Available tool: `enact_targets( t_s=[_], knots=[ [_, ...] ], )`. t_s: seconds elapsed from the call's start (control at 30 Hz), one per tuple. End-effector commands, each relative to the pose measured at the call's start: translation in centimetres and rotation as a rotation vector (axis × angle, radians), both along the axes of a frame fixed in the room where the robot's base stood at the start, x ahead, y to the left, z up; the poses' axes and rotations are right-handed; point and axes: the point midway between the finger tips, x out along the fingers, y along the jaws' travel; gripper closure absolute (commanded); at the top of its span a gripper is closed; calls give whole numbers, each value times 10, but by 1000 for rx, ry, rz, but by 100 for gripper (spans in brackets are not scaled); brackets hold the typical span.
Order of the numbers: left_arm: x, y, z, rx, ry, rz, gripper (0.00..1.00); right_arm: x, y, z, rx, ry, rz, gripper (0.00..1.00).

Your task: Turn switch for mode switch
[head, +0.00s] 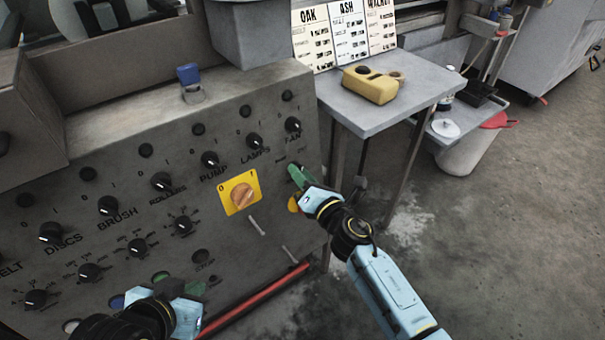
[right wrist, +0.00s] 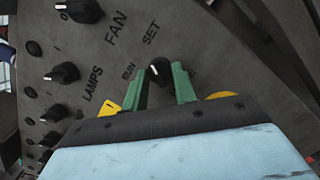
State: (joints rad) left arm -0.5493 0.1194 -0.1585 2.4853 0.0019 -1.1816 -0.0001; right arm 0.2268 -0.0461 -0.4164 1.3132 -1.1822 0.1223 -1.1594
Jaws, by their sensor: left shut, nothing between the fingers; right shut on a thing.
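The mode switch (right wrist: 160,70) is a small black knob with a white mark on the grey control panel (head: 150,110). In the right wrist view the labels RUN and SET stand beside it, and another label is partly hidden by a finger. My right gripper (head: 297,178) has its green fingers on both sides of this knob, shut on it, also in the right wrist view (right wrist: 164,84). In the head view the gripper hides the knob. My left gripper (head: 178,284) is shut and empty low in front of the panel.
Several black knobs labelled FAN (head: 292,125), LAMPS (head: 254,140), PUMP and others line the panel. An orange rotary switch on a yellow plate (head: 240,193) is left of my right gripper. A side table (head: 400,105) holds a yellow device (head: 369,85). Open floor lies right.

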Motion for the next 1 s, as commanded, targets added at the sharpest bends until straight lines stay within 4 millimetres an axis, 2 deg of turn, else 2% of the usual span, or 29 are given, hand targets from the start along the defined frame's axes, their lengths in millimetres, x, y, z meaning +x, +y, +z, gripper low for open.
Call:
enact_targets(
  t_s=[0.4, 0.43, 0.6, 1.0],
  knots=[
    [-2, 1, -1, 3, 11, 1, 100, 0, 0, -1, 10, 8, -1, 95],
    [-2, 1, -1, 3, 11, 1, 100, 0, 0, -1, 9, 8, -1, 71],
    [-2, 1, -1, 4, 10, 2, 100, 0, 0, -1, 9, 7, -1, 51],
    [-6, 2, -3, 9, 42, 3, 100, -6, -4, -1, 6, 7, -1, 51]
  ],
)
